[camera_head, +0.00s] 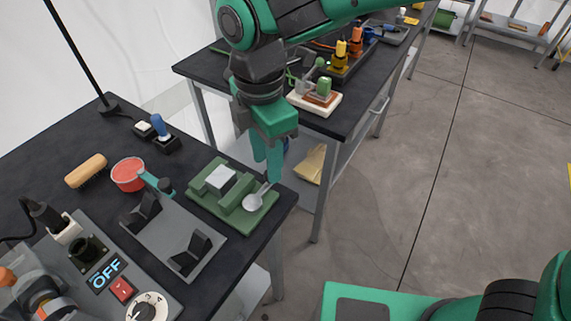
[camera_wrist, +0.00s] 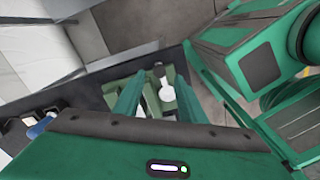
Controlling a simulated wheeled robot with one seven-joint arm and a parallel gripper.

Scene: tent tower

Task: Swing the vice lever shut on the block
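The green vice (camera_head: 232,208) sits near the right edge of the dark bench. A pale grey block (camera_head: 220,178) lies between its jaws. The silver lever (camera_head: 254,201) has a round hub on the vice's right part, and its thin arm points up and right in the head view. My gripper (camera_head: 268,172) is pointed down just above the lever end of the vice. In the wrist view my gripper (camera_wrist: 160,77) has its fingers spread, with the lever (camera_wrist: 167,93) showing between them. I cannot tell whether a finger touches the lever.
A grey stand with two black uprights (camera_head: 180,245) is left of the vice. A red cup (camera_head: 128,174), a brush (camera_head: 86,171) and a switch panel (camera_head: 105,272) are further left. Another bench (camera_head: 350,110) stands behind. Open floor (camera_head: 400,190) lies to the right.

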